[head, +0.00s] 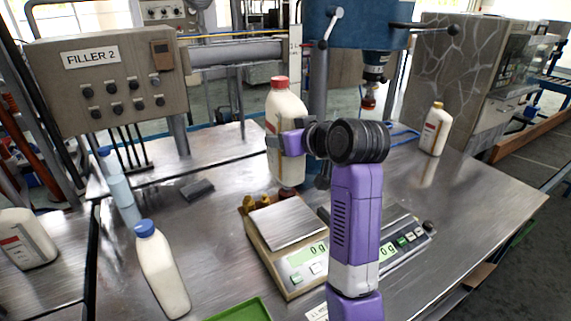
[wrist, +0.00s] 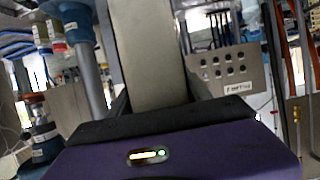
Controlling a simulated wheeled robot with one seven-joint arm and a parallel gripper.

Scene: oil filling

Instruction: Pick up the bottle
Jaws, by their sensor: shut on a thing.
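A cream bottle with a red cap (head: 285,103) is upright and held by my gripper (head: 272,143) in the head view. The bottle appears raised above the table, behind the scale. My purple arm (head: 355,220) comes up from the bottom and hides part of the scene to its right. In the wrist view the bottle (wrist: 152,60) fills the middle, between the two dark fingers of my gripper (wrist: 155,100). The gripper is shut on it. The bottle's cap is out of the wrist view.
A scale (head: 285,225) stands in front of the bottle, a second scale (head: 405,238) to its right. A blue-capped bottle (head: 160,268), a yellow-capped bottle (head: 434,130) and another bottle (head: 25,240) stand around. A filler box (head: 110,85) is at left. Bare table lies at right.

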